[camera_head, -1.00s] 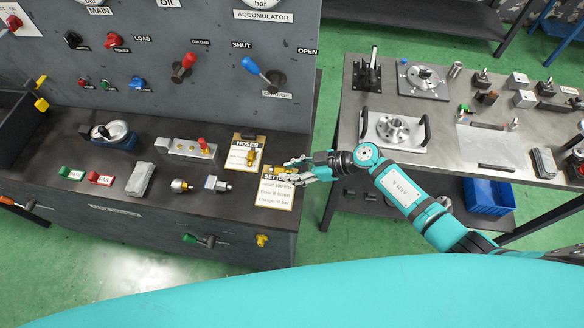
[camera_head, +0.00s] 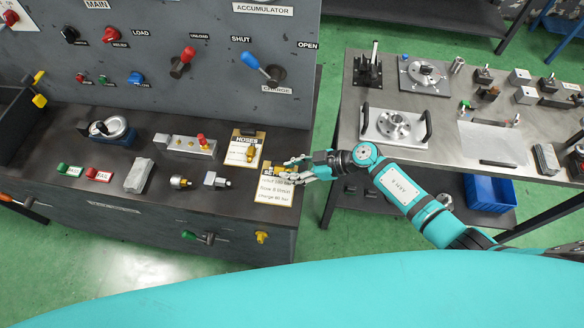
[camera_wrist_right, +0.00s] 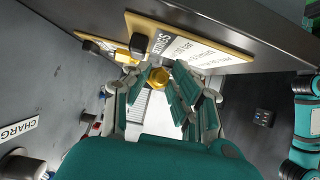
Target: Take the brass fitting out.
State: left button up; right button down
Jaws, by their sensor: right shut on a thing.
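A brass fitting with a hex end (camera_wrist_right: 158,77) sits between the fingertips of my right gripper (camera_wrist_right: 163,86) in the right wrist view. The gripper is shut on it. In the head view my right gripper (camera_head: 291,172) is over the upper part of the settings card (camera_head: 275,191), at the console's right end. The fingers hide most of the fitting there, so I cannot tell whether it touches the card or the console. My left gripper is not in view.
Another brass-ended fitting (camera_head: 180,182) and a steel one (camera_head: 215,180) lie on the console. A metal workbench (camera_head: 440,110) with several parts stands to the right, across a gap.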

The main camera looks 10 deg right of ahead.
jog(key=shift+f, duration=0.2)
jog(key=c, duration=1)
grip_release()
jog(key=shift+c, duration=0.2)
jog(key=v, duration=1.2)
